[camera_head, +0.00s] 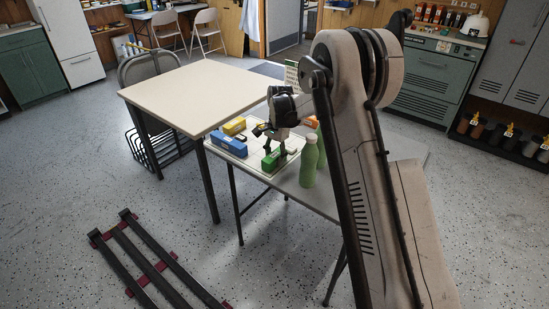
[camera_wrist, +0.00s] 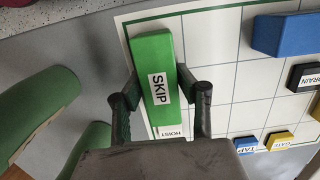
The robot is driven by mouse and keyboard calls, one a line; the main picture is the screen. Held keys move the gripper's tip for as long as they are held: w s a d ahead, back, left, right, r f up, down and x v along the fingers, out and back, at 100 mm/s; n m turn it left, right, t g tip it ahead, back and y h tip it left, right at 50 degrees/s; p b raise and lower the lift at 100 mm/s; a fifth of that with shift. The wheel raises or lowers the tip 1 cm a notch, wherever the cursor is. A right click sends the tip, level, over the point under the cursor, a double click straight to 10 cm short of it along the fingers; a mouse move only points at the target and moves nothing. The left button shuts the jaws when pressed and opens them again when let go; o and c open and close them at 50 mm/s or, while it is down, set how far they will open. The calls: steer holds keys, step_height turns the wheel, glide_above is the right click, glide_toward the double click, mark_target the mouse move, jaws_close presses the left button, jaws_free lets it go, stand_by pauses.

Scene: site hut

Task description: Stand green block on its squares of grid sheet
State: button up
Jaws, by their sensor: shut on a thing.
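The green block (camera_wrist: 152,52), labelled SKIP, lies between the two fingers of my gripper (camera_wrist: 161,90) in the wrist view. My gripper is shut on it. In the head view, the green block (camera_head: 270,161) is at the front part of the white grid sheet, below my gripper (camera_head: 272,146). The grid sheet (camera_wrist: 222,75) has dark lines forming squares. The block's far end reaches near the sheet's edge, and a small HOIST label (camera_wrist: 172,132) shows by its near end. I cannot tell whether the block touches the sheet.
A blue block (camera_wrist: 285,36), a black DRAIN block (camera_wrist: 303,77) and small TAP (camera_wrist: 246,146) and GATE (camera_wrist: 278,141) pieces are on the sheet. A yellow block (camera_head: 234,126) is behind the blue one. Green bottles (camera_head: 309,162) stand close right of my gripper. A cream table (camera_head: 195,92) adjoins.

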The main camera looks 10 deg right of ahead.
steer(key=shift+f, duration=0.2)
steer(key=o, duration=1.2)
steer(key=shift+r, duration=0.1)
